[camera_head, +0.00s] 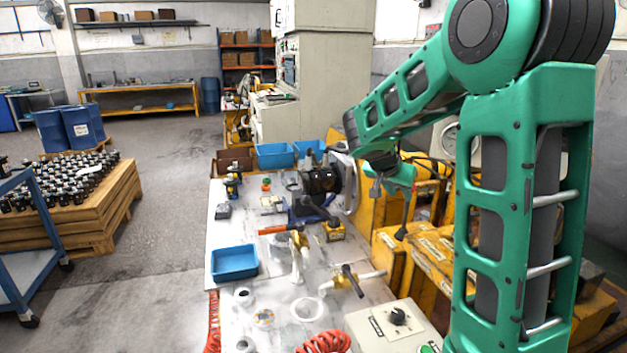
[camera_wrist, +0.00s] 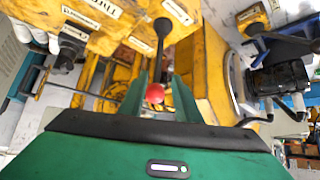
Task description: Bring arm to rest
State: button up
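My green arm (camera_head: 525,190) reaches up from the lower right of the head view and bends back over the workbench. My gripper (camera_head: 388,190) hangs at its end, over the yellow machinery and right of the black motor (camera_head: 320,182). In the wrist view my gripper (camera_wrist: 159,97) shows two green fingers standing apart. A red ball knob (camera_wrist: 155,93) appears between them, with clear gaps at both sides, below a black lever (camera_wrist: 162,40). I cannot tell its depth relative to the fingertips. I see nothing gripped.
The white workbench top (camera_head: 270,285) carries a blue tray (camera_head: 234,262), valve fittings (camera_head: 298,255), white rings (camera_head: 307,308) and a control box (camera_head: 393,325). Yellow machinery (camera_head: 425,255) stands close below my gripper. Blue bins (camera_head: 275,155) stand at the bench's far end. The floor (camera_head: 165,240) left of the bench is open.

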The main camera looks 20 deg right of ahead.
jog(key=s+a+f+n+g+y, duration=0.1)
jog(key=s+a, duration=0.4)
jog(key=s, duration=0.6)
jog(key=s+a+f+n+g+y, duration=0.1)
jog(key=s+a+f+n+y, duration=0.1)
jog(key=s, duration=0.9)
jog(key=s+a+f+n+g+y, duration=0.2)
jog(key=s+a+y, duration=0.3)
jog(key=s+a, duration=0.3)
jog(key=s+n, duration=0.1)
jog(key=s, duration=0.3)
jog(key=shift+f, duration=0.1)
jog(key=shift+w+f, duration=0.25)
jog(key=shift+w, duration=0.4)
jog(key=shift+d, duration=0.1)
